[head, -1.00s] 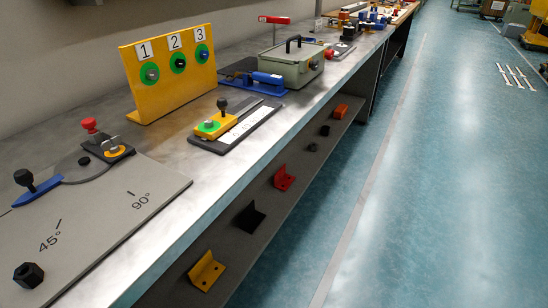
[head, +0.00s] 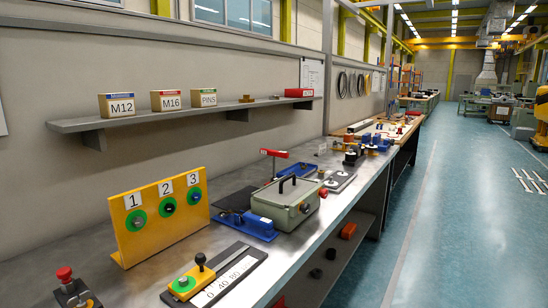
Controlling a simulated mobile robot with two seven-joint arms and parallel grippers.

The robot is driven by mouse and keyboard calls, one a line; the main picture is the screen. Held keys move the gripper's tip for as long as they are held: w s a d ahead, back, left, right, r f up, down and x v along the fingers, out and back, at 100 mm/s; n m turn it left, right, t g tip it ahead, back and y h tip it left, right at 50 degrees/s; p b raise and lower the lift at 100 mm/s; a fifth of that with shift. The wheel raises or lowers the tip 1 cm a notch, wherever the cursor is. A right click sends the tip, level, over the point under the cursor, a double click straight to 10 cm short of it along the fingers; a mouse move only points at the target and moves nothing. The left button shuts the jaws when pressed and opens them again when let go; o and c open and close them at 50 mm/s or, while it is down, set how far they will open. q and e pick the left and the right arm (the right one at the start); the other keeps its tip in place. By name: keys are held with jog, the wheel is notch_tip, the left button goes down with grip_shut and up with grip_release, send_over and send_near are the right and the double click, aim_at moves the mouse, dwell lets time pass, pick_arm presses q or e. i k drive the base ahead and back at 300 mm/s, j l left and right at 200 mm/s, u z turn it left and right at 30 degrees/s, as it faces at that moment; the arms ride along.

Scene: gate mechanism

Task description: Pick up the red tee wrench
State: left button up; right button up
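A red bar on a thin upright stem, which looks like the red tee wrench (head: 274,153), stands on the workbench behind the grey-green box. Its red crossbar is on top with a small pale marking. The lower end of its stem is hidden behind the box, so I cannot tell what it stands in. Neither of my grippers is in view.
The grey-green box (head: 287,204) with a black handle stands in front of the wrench, with a blue clamp (head: 250,224) beside it. A yellow numbered panel (head: 160,217) and a sliding gauge (head: 214,276) are nearer. A wall shelf (head: 180,116) holds labelled bins.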

aim_at(275, 153)
jog(key=i+l+u, duration=0.1)
jog(key=l, duration=0.3)
jog(key=i+l+u, duration=0.1)
jog(key=l, duration=0.3)
jog(key=i+l+u, duration=0.15)
jog(key=l, duration=0.25)
jog(key=i+l+u, duration=0.1)
jog(key=l, duration=0.35)
jog(key=i+l+u, duration=0.1)
jog(key=l, duration=0.35)
jog(key=i, duration=0.05)
